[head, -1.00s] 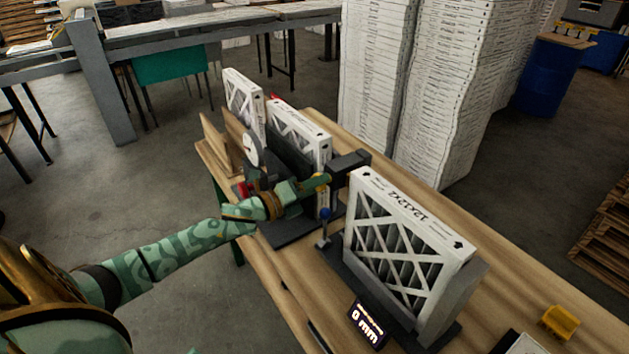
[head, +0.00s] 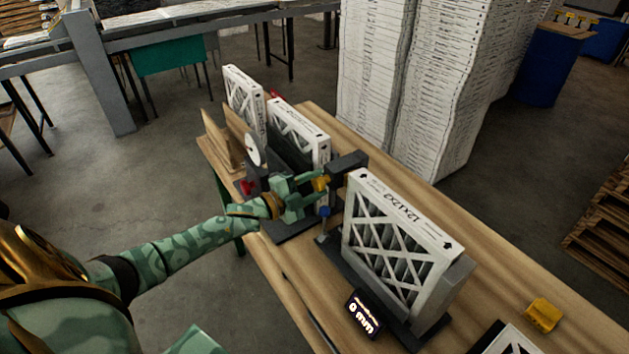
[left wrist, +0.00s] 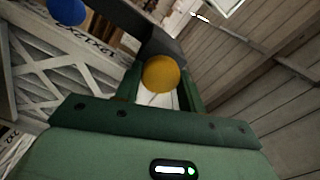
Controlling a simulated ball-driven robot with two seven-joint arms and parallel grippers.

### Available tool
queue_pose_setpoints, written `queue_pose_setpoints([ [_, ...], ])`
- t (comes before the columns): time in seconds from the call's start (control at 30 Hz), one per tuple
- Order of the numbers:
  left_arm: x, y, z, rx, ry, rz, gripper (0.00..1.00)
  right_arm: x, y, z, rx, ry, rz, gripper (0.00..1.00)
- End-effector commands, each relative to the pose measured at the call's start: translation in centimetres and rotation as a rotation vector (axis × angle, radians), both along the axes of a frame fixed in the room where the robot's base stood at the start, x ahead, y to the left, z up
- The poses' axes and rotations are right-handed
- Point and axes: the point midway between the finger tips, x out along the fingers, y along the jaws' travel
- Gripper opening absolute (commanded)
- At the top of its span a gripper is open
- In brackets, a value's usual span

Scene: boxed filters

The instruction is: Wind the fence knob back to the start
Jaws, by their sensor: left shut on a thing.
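My left gripper (head: 316,186) is shut on a yellow ball knob (head: 321,183) beside a dark bracket (head: 347,161). In the left wrist view the yellow knob (left wrist: 161,74) sits between the two green fingers. A blue ball knob (head: 325,211) stands just below, apart from the gripper. It also shows at the top left of the left wrist view (left wrist: 67,11). I cannot tell from the markings which knob is the fence knob. A small display (head: 363,315) reads "0 mm". My right gripper is not in view.
A white boxed filter marked 12x12x2 (head: 402,245) stands right of the bracket. More boxed filters (head: 300,135) stand behind it on the wooden bench (head: 480,272). A yellow block (head: 544,314) lies at the bench's right. Tall white stacks (head: 420,90) rise behind.

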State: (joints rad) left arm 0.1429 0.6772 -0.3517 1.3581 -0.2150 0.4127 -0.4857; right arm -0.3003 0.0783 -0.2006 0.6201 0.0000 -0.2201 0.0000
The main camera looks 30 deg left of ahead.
Motion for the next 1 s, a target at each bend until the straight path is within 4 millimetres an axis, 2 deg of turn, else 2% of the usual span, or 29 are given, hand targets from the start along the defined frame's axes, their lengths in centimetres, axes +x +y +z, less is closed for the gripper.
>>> queue_pose_setpoints([
  [0.4, 0.1, 0.2, 0.3, -0.363, 0.15, 0.002, 0.17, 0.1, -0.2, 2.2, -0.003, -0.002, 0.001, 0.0],
  [1.0, 0.1, 0.3, 0.2, -0.889, 0.37, 0.002, 0.17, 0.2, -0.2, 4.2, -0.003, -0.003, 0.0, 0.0],
])
